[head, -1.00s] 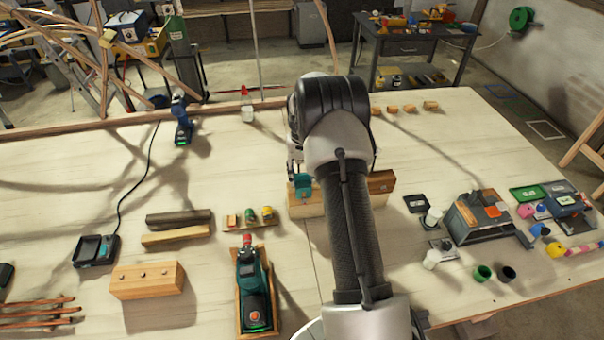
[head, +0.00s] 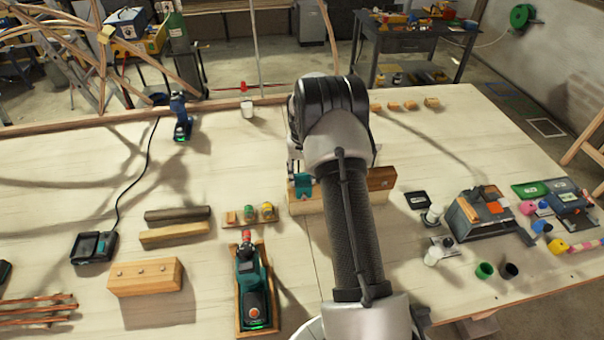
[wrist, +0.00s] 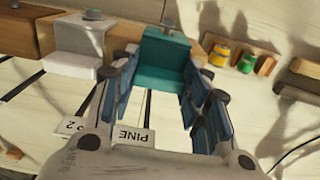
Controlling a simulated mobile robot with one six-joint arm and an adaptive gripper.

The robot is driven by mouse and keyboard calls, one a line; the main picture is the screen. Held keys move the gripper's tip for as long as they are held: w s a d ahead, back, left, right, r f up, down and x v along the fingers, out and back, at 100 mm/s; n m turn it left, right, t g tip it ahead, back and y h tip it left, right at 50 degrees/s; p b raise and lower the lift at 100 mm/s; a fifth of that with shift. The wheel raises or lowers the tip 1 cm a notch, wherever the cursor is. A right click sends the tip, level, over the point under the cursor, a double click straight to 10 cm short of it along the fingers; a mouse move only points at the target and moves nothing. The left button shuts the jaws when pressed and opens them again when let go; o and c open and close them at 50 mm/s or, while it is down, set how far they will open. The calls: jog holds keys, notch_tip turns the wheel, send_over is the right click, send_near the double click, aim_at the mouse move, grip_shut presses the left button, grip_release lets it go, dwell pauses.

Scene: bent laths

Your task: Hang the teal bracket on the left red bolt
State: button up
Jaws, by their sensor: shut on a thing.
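The teal bracket (head: 302,186) is at the left end of a wooden block (head: 305,207) in the head view. In the wrist view the teal bracket (wrist: 163,62) is between the blue-padded fingers of my gripper (wrist: 163,85), which is shut on it. A small grey bolt-like end shows just above the bracket there. I cannot make out a red bolt, or whether the bracket hangs on one or is only held against the block. In the head view my arm hides most of my gripper and the middle of the block.
In the wrist view a pale grey bracket (wrist: 78,47) is on the wooden block beside the teal one. A small rack with yellow and green pieces (head: 258,213) stands left of the block. A green tool (head: 252,285) lies nearer. The table between block and back edge is fairly clear.

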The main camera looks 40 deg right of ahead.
jog(key=o, duration=1.2)
jog(key=shift+r+p, duration=1.9)
jog(key=shift+r, duration=1.65)
jog(key=shift+f, duration=0.1)
